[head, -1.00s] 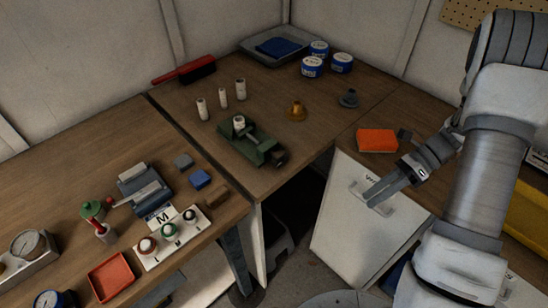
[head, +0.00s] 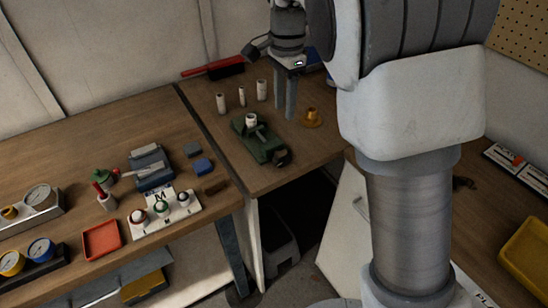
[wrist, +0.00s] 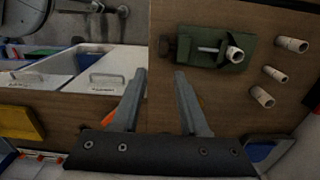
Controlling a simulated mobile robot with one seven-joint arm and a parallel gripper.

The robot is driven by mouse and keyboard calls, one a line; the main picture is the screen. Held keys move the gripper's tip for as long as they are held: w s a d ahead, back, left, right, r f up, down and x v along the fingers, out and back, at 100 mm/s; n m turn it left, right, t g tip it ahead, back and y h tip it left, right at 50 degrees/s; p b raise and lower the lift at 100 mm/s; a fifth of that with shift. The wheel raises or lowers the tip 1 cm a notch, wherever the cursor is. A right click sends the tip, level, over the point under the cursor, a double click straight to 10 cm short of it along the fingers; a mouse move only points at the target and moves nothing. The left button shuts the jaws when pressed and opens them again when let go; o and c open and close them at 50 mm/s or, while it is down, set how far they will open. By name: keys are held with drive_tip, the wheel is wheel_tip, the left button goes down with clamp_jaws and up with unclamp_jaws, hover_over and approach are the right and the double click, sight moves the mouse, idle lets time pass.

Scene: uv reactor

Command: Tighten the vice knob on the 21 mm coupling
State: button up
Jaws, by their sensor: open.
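The green vice (head: 256,141) stands on the corner bench, with a pale tubular coupling (head: 251,120) upright in its jaws. The dark vice knob (head: 281,160) is at its near right end. In the wrist view the vice (wrist: 208,38) lies at the top, the knob (wrist: 167,45) at its left end and the coupling (wrist: 235,54) at its right. My gripper (head: 286,113) points down behind and right of the vice, apart from it. In the wrist view my gripper (wrist: 160,75) is open and empty, its fingertips below the knob.
Three loose pale couplings (head: 242,96) stand behind the vice. A brass fitting (head: 311,118) stands close right of my gripper. A red brush (head: 210,70) lies at the back. Gauges, a red tray (head: 101,240) and blocks occupy the left bench.

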sight(280, 154)
drive_tip(key=f, duration=0.5)
drive_tip(key=f+b, duration=0.1)
drive_tip(key=f, duration=0.5)
drive_tip(key=f+b, duration=0.1)
drive_tip(key=f, duration=0.4)
drive_tip(key=shift+a+f, duration=0.35)
drive_tip(key=shift+a, duration=0.05)
clamp_jaws()
